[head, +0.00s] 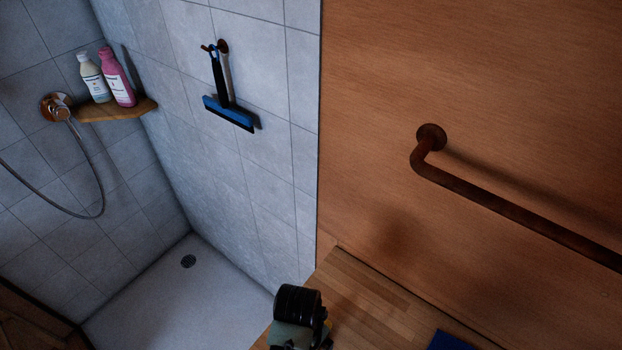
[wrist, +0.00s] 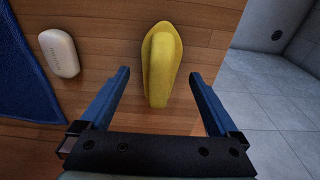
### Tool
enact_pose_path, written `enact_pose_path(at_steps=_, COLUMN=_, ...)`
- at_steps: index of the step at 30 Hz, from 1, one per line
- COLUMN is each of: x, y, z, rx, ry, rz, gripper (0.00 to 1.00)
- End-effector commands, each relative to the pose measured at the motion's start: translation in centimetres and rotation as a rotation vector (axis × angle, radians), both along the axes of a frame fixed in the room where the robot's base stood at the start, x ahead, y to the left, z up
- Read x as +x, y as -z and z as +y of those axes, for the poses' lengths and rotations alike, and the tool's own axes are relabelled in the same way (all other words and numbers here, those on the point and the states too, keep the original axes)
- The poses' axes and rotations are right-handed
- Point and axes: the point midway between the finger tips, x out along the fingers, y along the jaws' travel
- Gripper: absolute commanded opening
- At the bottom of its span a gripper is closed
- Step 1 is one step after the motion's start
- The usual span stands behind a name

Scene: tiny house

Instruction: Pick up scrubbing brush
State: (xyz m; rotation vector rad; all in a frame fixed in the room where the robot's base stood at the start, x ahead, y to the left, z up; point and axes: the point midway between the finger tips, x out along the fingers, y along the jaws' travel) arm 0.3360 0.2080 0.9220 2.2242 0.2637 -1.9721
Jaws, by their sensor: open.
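The scrubbing brush (wrist: 160,62) is yellow and elongated, with a raised handle along its middle. It lies on the wooden surface (wrist: 108,20) in the wrist view, its long side pointing away from me. My gripper (wrist: 160,74) is open, with one blue finger to the left of the brush and the other to its right. The fingers look apart from the brush, and its near end lies between them in the picture. I cannot tell how far above the surface the fingertips are. In the head view the brush and fingertips are not visible; only part of my arm shows.
A white soap bar (wrist: 59,53) and a blue cloth (wrist: 25,75) lie left of the brush. The surface ends at the right, with the shower floor (head: 180,290) beyond. A squeegee (head: 228,113) hangs on the tiled wall. A rail (head: 500,205) is mounted on the wooden wall.

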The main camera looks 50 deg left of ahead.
Motion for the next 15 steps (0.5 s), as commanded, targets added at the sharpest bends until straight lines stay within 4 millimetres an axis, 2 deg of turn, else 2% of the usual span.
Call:
enact_pose_path(at_steps=3, x=0.14, y=0.95, z=0.00, rx=0.000, ry=0.001, rz=0.000, gripper=0.96)
enact_pose_path(at_steps=11, x=0.19, y=1.14, z=0.02, rx=0.001, ry=0.001, rz=-0.001, gripper=0.96)
enact_pose_path(at_steps=15, x=0.18, y=1.13, z=0.03, rx=0.001, ry=0.001, rz=-0.001, gripper=0.71)
